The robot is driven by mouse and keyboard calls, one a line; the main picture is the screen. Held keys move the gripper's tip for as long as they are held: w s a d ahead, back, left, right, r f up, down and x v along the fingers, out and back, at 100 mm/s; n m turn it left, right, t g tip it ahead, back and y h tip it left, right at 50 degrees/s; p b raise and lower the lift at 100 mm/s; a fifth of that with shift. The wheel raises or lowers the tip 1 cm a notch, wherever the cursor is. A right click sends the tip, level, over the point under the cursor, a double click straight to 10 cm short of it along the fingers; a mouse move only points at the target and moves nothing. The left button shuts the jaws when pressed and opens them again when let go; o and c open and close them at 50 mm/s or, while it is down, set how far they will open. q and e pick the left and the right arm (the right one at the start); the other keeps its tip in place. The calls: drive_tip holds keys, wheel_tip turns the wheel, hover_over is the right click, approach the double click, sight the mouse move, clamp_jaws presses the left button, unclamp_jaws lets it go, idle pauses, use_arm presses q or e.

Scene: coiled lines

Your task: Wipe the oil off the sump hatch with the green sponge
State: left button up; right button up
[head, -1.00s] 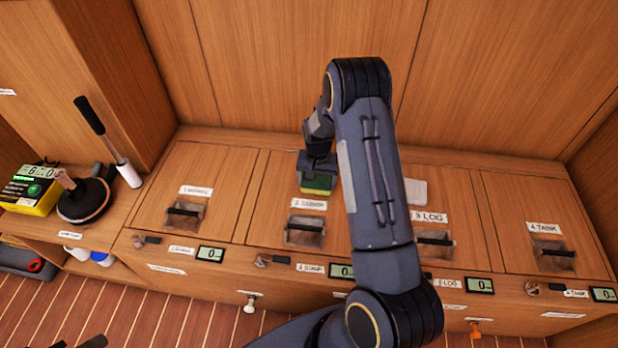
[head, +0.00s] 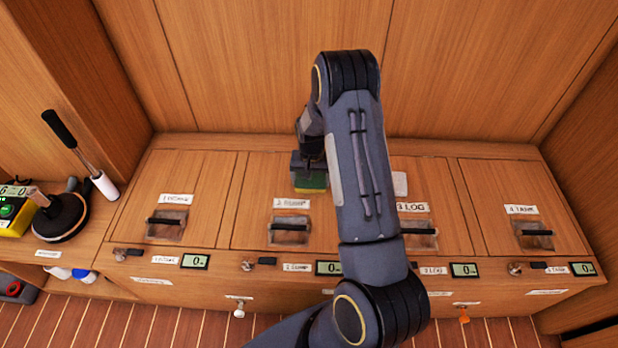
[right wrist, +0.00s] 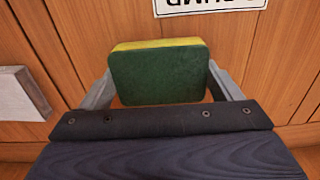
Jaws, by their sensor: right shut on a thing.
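The sump hatch (head: 262,185) is the second wooden lid from the left, with a white label (head: 291,204) and a recessed black handle (head: 290,226). My right gripper (head: 309,172) is over this hatch behind the label, pointing down. It is shut on the green sponge (head: 310,183), which has a yellow layer. In the right wrist view the sponge (right wrist: 158,76) sits between the two grey fingers, green face toward the camera, close to the wood; contact cannot be told. I make out no oil; my arm and the sponge cover part of the hatch. My left gripper is out of view.
A black-handled roller (head: 104,186), a round black tool (head: 60,217) and a yellow device (head: 12,222) stand at left. Small displays (head: 195,261) line the front edge.

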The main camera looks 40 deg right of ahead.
drive_tip(key=shift+s+r+p, duration=0.1)
drive_tip(key=shift+r+p, duration=1.9)
drive_tip(key=shift+r, duration=0.9)
drive_tip(key=shift+r+p, duration=1.15)
drive_tip(key=shift+r, duration=0.4)
